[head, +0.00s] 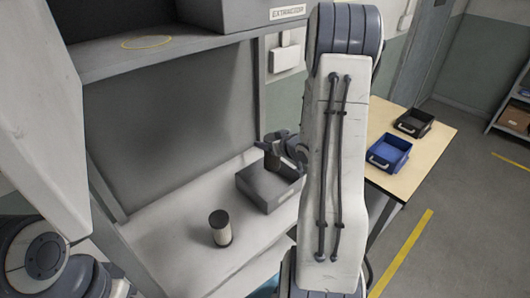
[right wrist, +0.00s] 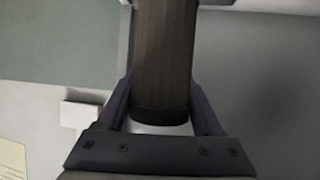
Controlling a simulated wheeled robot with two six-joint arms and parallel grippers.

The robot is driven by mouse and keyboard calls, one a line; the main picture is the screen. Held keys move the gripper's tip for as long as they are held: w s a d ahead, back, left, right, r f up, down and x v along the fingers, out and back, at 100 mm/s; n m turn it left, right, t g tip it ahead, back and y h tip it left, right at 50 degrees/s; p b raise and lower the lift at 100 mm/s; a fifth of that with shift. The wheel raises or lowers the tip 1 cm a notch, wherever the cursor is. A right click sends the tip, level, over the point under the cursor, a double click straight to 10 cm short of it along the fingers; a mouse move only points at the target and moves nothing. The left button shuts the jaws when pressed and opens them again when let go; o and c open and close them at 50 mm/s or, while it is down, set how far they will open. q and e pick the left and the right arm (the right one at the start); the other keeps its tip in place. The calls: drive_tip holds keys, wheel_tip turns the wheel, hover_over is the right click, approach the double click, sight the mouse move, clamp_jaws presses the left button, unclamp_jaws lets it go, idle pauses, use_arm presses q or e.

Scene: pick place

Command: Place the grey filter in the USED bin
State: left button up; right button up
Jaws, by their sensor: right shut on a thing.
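My right gripper (head: 274,147) is shut on a dark grey-brown cylinder, the grey filter (head: 272,161). It holds the filter roughly upright over a dark grey open bin (head: 266,193) on the hood's bench. I cannot tell how far the filter's lower end is from the bin's floor. In the right wrist view the filter (right wrist: 163,62) stands between both fingers. A second filter (head: 220,229), pale with a dark top and base, stands on the bench left of the bin. No USED label is readable. My left gripper is not in view.
A side table (head: 443,133) at the right carries a blue tray (head: 388,153) and a black tray (head: 414,122). The hood (head: 150,62) overhangs the bench, with a box marked EXTRACTOR (head: 235,14) on top. My right arm hides the middle. The bench's left part is clear.

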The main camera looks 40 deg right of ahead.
drive_tip(key=f, duration=0.3)
drive_tip(key=w+f+p, duration=0.1)
drive_tip(key=shift+a+f, duration=0.25)
drive_tip(key=shift+f, duration=0.15)
drive_tip(key=shift+f+b, duration=0.55)
drive_tip(key=shift+f, duration=0.05)
drive_tip(key=o, duration=1.5)
drive_tip(key=shift+r, duration=0.1)
